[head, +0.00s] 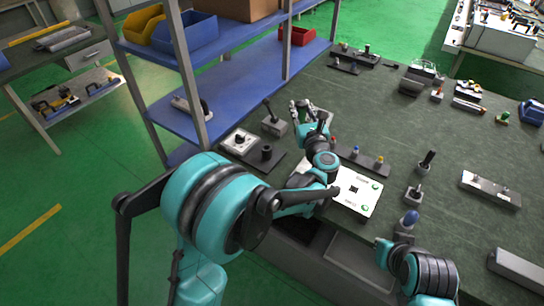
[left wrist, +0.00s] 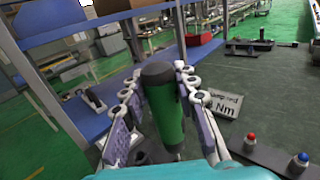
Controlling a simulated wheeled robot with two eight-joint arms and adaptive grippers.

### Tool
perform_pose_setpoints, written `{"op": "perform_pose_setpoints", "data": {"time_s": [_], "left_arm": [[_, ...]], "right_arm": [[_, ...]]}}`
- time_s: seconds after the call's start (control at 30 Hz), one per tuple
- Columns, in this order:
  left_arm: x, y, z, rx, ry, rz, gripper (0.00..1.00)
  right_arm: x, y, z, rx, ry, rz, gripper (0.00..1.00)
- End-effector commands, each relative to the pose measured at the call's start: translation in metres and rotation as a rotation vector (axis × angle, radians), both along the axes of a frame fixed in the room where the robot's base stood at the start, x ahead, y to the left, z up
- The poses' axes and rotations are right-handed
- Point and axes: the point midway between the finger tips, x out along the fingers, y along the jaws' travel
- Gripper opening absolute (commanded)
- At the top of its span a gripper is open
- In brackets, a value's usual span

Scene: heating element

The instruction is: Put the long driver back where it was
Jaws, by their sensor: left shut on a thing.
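A driver with a thick green handle and a black end stands roughly upright between the fingers of my left gripper (left wrist: 160,105) in the left wrist view; its handle (left wrist: 166,115) fills the middle there. The fingers are shut on the handle from both sides. The driver's lower part is hidden by the gripper. In the head view my left gripper (head: 303,108) is over the bench's left edge, just right of a grey block holding a black-handled tool (head: 274,124).
A white plate (head: 357,193) lies on the green bench near my left forearm. A dark rail (head: 361,158) with coloured pegs stands behind it. Blue shelving (head: 225,88) borders the bench's left.

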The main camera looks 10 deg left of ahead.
Motion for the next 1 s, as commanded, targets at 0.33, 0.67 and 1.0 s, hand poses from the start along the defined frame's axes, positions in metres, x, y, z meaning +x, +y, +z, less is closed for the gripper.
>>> {"op": "perform_pose_setpoints", "data": {"time_s": [0.33, 0.67, 1.0], "left_arm": [[0.010, 0.070, -0.041, 0.001, -0.001, 0.032, 0.00], [0.019, 0.118, -0.069, 0.001, -0.001, 0.025, 0.00], [0.020, 0.120, -0.106, 0.001, -0.001, 0.024, 0.00]], "right_arm": [[0.000, 0.000, -0.024, 0.000, 0.000, 0.000, 0.00], [0.000, 0.000, -0.039, 0.000, 0.000, 0.000, 0.00], [0.000, 0.000, -0.058, 0.000, 0.000, 0.000, 0.00]]}}
